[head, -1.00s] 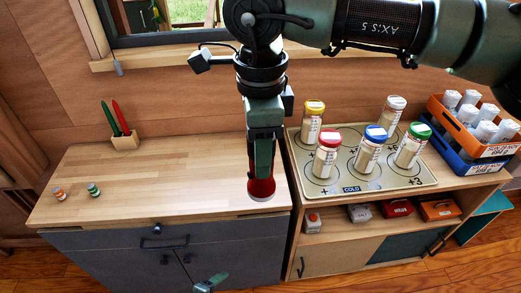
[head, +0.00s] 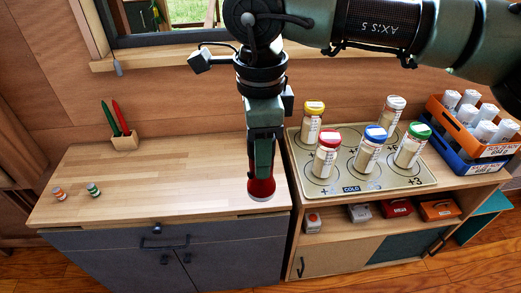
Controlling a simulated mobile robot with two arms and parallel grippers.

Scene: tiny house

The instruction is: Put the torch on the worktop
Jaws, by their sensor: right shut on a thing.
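The red torch (head: 261,189) is in my right gripper (head: 262,172), which comes down from the top of the head view. The gripper is shut on it and hides its upper part. The torch's pale round end points down, over the right end of the wooden worktop (head: 170,180). I cannot tell whether it touches the surface. My left gripper is not in view.
A pen holder (head: 124,141) with a green and a red pen stands at the worktop's back left. Two small jars (head: 93,190) stand at the left. Capped jars (head: 327,155) stand on a tray at the right, near crates (head: 470,150). The worktop's middle is clear.

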